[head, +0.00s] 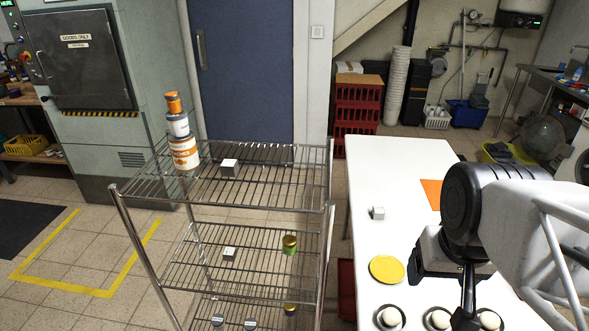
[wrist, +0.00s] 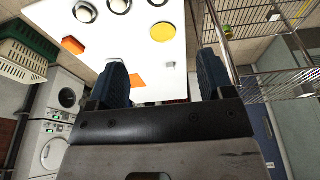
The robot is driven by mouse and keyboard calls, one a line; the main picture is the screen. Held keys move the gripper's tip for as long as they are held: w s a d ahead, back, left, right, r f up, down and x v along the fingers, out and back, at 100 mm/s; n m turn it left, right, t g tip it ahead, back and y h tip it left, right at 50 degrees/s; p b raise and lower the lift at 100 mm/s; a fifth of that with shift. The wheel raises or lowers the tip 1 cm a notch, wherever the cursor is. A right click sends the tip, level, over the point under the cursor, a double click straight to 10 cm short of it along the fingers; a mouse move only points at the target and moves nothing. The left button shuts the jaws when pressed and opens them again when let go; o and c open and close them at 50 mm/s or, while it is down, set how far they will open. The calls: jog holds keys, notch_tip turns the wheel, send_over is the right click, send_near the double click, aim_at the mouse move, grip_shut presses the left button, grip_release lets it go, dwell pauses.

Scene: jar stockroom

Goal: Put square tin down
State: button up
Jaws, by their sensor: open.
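A small grey-white square tin (head: 377,213) stands on the white table (head: 385,165), near its left edge and behind a yellow disc (head: 387,269). It also shows in the wrist view (wrist: 171,65), small, on the table in the gap between the fingers and touching neither. My gripper (wrist: 162,78) is open and empty, with its two dark fingers wide apart. In the head view my gripper (head: 467,300) hangs over the table, right of the tin; its fingertips are hard to make out there.
A wire rack (head: 270,192) stands left of the table. Similar square tins sit on its top (head: 229,168) and middle (head: 230,254) shelves. An orange patch (head: 430,190) and several round white-topped items (head: 437,319) occupy the table.

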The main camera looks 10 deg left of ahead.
jog(key=w+a+r+t+h, duration=0.1)
jog(key=w+a, duration=0.2)
jog(key=w, duration=0.3)
jog(key=w+a+r+h, duration=0.1)
jog(key=w+a+r, duration=0.1)
jog(key=w, duration=0.5)
jog(key=t+y, duration=0.2)
jog(key=t, duration=0.3)
send_near(230, 163)
jog(key=x, duration=0.2)
jog(key=shift+w+a+f, duration=0.1)
jog(key=shift+w+f, duration=0.1)
jog(key=shift+x, duration=1.3)
